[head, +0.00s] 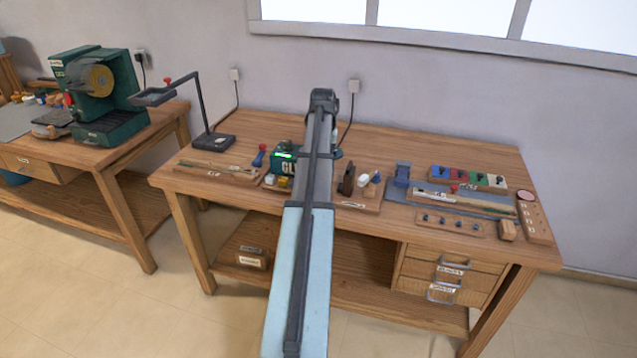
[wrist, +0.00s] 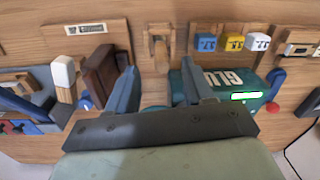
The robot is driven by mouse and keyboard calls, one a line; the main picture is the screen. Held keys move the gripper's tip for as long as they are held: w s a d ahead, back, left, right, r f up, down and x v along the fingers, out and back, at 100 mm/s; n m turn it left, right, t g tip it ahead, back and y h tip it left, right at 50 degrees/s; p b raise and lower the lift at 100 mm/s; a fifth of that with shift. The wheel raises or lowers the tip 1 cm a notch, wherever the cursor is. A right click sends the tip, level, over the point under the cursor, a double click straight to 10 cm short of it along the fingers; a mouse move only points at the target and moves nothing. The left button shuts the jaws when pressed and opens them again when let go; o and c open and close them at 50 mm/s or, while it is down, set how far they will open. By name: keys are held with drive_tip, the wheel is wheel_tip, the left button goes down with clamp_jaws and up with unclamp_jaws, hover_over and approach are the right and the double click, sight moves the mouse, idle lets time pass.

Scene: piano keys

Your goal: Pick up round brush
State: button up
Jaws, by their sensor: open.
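My gripper (wrist: 158,78) is open in the wrist view, its fingers pointing down at the workbench with nothing between their tips. In the head view my arm hides it. I cannot single out a round brush with certainty. A tan wooden piece (wrist: 158,48) lies just beyond the fingertips.
A dark brown block (wrist: 100,72) stands close to the left finger, and the glue pot is close to the right one. Small blue, yellow and white blocks (wrist: 232,43) sit nearby. A black lamp (head: 212,140) stands at the bench's left; a tool mat (head: 398,196) lies right.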

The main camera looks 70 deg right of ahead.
drive_tip(key=shift+w+f, duration=0.15)
drive_tip(key=shift+f, duration=1.15)
drive_tip(key=shift+w+f, duration=0.1)
drive_tip(key=shift+f, duration=1.15)
clamp_jaws()
